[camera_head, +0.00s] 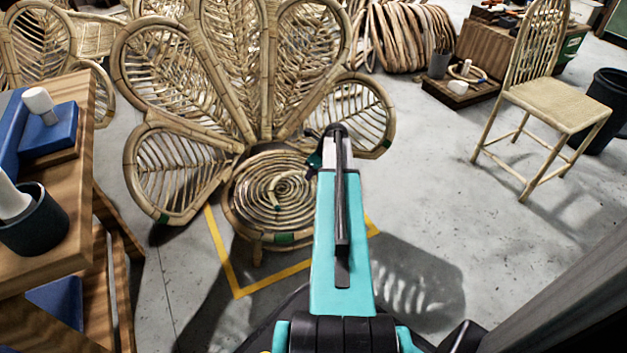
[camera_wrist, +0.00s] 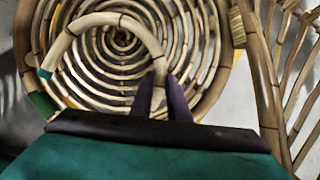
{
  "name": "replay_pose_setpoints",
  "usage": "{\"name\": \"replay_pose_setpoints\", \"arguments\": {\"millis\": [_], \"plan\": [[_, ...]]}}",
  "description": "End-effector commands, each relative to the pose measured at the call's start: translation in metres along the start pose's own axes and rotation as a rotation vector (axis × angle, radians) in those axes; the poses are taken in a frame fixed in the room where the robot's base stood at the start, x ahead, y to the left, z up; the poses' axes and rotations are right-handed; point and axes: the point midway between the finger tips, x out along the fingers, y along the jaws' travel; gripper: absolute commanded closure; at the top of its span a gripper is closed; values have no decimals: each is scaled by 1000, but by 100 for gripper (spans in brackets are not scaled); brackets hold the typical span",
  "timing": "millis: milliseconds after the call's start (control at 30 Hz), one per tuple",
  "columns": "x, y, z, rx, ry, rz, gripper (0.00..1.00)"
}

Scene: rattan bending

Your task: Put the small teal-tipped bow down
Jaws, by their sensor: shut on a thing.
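In the wrist view the small bow (camera_wrist: 112,19) is a pale bent cane arch with a teal tip (camera_wrist: 44,73) at its left end. My gripper (camera_wrist: 161,92) is shut on the bow's right end with its two dark fingers. The other tip is hidden behind the fingers and the wrist. The bow shows over the spiral seat (camera_wrist: 130,75) of the rattan chair; I cannot tell whether it touches the seat. In the head view my arm reaches over the right side of the seat (camera_head: 262,196), and the bow is mostly hidden.
The chair's petal back (camera_head: 170,65) fans out behind the seat. Yellow floor tape (camera_head: 225,255) runs around it. A wooden bench (camera_head: 60,220) with a dark cup (camera_head: 38,222) and a blue block (camera_head: 48,132) stands left. A rattan chair (camera_head: 553,105) stands right, with clear floor between.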

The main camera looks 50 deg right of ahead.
Motion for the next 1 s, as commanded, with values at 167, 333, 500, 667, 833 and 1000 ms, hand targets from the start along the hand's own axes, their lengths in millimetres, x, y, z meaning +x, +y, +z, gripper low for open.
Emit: {"name": "replay_pose_setpoints", "arguments": {"millis": [167,333,500,667,833,1000], "plan": [[-1,0,0,-1,0,0,100],[3,0,-1,-1,0,0,100],[16,0,-6,-2,0,0,100],[28,0,-11,-2,0,0,100],[33,0,-13,-3,0,0,100],[32,0,-13,-3,0,1,100]]}}
